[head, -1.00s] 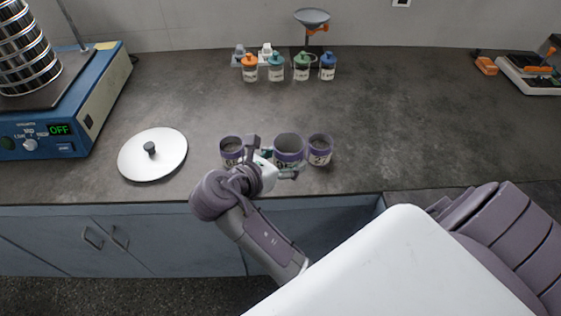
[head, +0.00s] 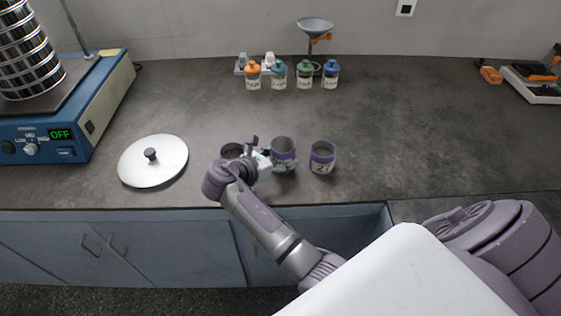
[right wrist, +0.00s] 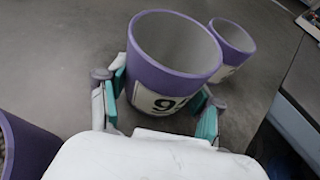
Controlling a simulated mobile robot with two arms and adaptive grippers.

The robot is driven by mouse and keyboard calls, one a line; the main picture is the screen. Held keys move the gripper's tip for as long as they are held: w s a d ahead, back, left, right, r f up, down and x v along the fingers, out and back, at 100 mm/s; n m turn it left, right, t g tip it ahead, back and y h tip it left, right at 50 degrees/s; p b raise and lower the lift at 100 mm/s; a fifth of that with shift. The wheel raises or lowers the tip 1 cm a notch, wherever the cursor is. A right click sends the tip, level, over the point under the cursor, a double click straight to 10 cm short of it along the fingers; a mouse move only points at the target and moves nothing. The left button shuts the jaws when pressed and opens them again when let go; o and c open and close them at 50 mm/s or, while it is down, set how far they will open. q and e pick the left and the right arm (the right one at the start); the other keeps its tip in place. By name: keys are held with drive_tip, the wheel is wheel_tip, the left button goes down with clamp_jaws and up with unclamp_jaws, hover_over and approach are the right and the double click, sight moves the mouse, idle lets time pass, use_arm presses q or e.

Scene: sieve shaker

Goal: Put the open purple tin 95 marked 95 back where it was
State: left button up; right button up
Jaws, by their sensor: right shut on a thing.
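The open purple tin 95 (head: 283,153) has a white label and a bare grey inside. It is upright at the front of the bench, between two other purple tins. My right gripper (head: 270,160) is shut on it from the near left side. In the right wrist view the tin (right wrist: 170,65) sits between the two fingers (right wrist: 160,100), with a 9 showing and the second digit partly hidden. It is at or close to bench height; I cannot tell whether its base touches. My left gripper is not in view.
Open purple tin 21 (head: 322,160) stands to the right, apart. Another purple tin (head: 232,150) stands to the left, partly hidden by my gripper. A round metal lid (head: 165,168) lies farther left, by the blue shaker (head: 100,115). Several capped bottles (head: 304,76) stand behind.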

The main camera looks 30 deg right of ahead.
drive_tip(key=shift+f, duration=0.7)
drive_tip(key=o, duration=0.9)
drive_tip(key=shift+f, duration=0.1)
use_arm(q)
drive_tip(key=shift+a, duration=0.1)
use_arm(e)
drive_tip(key=shift+o, duration=0.2)
